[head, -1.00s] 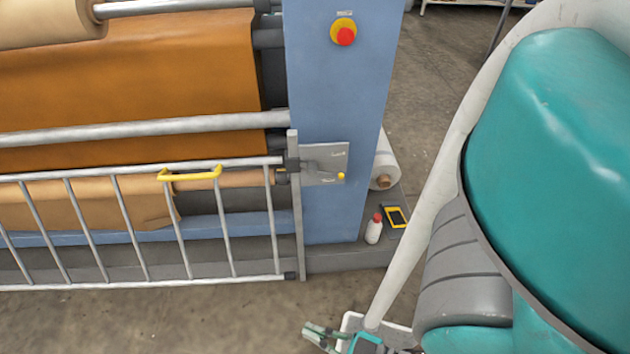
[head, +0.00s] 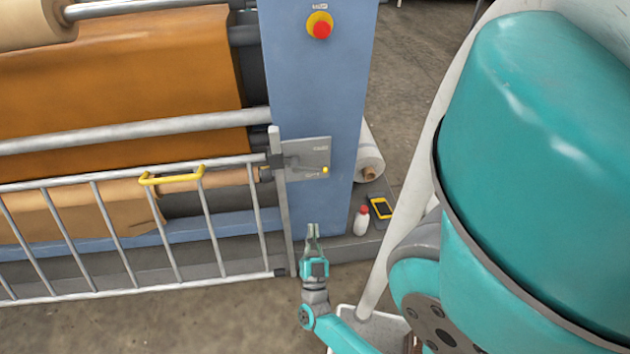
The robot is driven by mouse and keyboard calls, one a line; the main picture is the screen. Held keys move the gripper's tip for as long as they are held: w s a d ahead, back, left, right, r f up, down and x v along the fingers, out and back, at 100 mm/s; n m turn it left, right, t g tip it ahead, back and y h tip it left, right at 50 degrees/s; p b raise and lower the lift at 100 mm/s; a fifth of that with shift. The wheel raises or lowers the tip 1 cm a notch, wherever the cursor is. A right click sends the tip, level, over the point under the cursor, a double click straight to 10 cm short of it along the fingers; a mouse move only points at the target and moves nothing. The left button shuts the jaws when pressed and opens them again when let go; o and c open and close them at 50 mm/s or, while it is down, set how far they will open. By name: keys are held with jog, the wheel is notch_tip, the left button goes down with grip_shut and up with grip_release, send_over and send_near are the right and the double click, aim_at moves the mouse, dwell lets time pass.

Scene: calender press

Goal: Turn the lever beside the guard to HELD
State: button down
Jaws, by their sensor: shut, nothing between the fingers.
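The lever (head: 303,166) is a grey arm with a yellow knob (head: 325,170) at its right end. It sits on a grey plate (head: 318,148) on the blue column, just right of the guard's post. The plate has small lettering at top right and at the bottom, too small to read. The guard (head: 115,233) is a barred metal gate with a yellow handle (head: 172,177). My gripper (head: 312,230) is shut and empty, pointing up in the picture, below the plate and apart from the lever.
A red stop button (head: 321,29) on a yellow base is high on the blue column (head: 312,85). A white bottle with a red cap (head: 361,222) and a yellow device (head: 380,208) stand right of my gripper. A white roll (head: 368,162) lies behind the column.

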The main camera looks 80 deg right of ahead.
jog(key=w+d+r, duration=0.1)
jog(key=d+r, duration=0.2)
jog(key=d, duration=0.3)
jog(key=w+d+r+g, duration=0.1)
jog(key=d+r, duration=0.3)
jog(key=d, duration=0.2)
jog(key=shift+w+r+m, duration=0.2)
jog(key=shift+m, duration=0.1)
jog(key=shift+d, duration=0.1)
jog(key=shift+s+d+r, duration=0.15)
jog(key=shift+s+r, duration=0.15)
jog(key=shift+r, duration=0.5)
